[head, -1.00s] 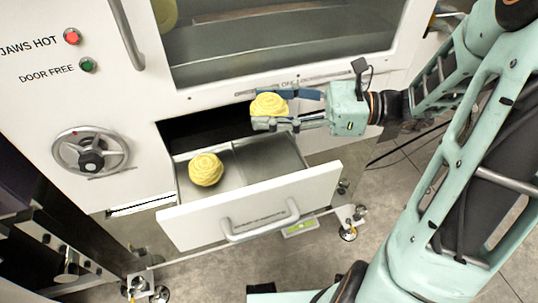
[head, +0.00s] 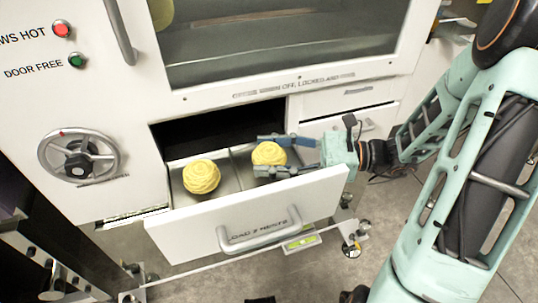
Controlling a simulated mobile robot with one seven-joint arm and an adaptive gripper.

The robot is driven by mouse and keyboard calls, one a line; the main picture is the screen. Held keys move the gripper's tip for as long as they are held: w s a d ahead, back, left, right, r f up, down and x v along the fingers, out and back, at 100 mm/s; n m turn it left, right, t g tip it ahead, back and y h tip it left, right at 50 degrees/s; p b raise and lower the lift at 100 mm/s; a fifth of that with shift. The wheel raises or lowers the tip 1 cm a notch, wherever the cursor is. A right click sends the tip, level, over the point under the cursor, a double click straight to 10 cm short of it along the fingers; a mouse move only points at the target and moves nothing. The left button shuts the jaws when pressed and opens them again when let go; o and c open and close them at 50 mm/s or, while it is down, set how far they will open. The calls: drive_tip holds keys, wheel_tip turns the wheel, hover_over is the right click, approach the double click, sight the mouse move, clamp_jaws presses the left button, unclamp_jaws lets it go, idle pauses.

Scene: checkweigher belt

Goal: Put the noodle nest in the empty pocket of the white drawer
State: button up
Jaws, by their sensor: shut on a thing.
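The white drawer (head: 290,208) is pulled out and has two pockets with a divider between them. One yellow noodle nest (head: 202,176) sits in the left pocket. My gripper (head: 270,157) is shut on another yellow noodle nest (head: 269,153), one finger at its back and one at its front. This held nest is at the right pocket (head: 304,165), low down by the drawer's rim. Whether it touches the pocket floor I cannot tell. The gripper comes in from the right, over the drawer's right side.
The machine's front with a window (head: 290,45) rises behind the drawer. A handwheel (head: 78,157) and a red lamp (head: 61,29) are at the left. The drawer's handle (head: 260,232) sticks out in front. A closed white panel is right of the drawer opening.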

drive_tip(key=o, duration=1.2)
drive_tip(key=shift+f, duration=0.15)
drive_tip(key=shift+r, duration=0.2)
drive_tip(key=shift+s+d+r+p, duration=0.1)
drive_tip(key=shift+s+d+p, duration=0.3)
drive_tip(key=shift+d, duration=1.6)
drive_tip(key=shift+s+d+r+p, duration=0.1)
drive_tip(key=shift+d+p, duration=0.45)
drive_tip(key=shift+d, duration=1.45)
drive_tip(key=shift+s+d+r+p, duration=0.15)
drive_tip(key=shift+d+p, duration=0.35)
drive_tip(key=shift+d, duration=1.5)
drive_tip(key=shift+d, duration=0.1)
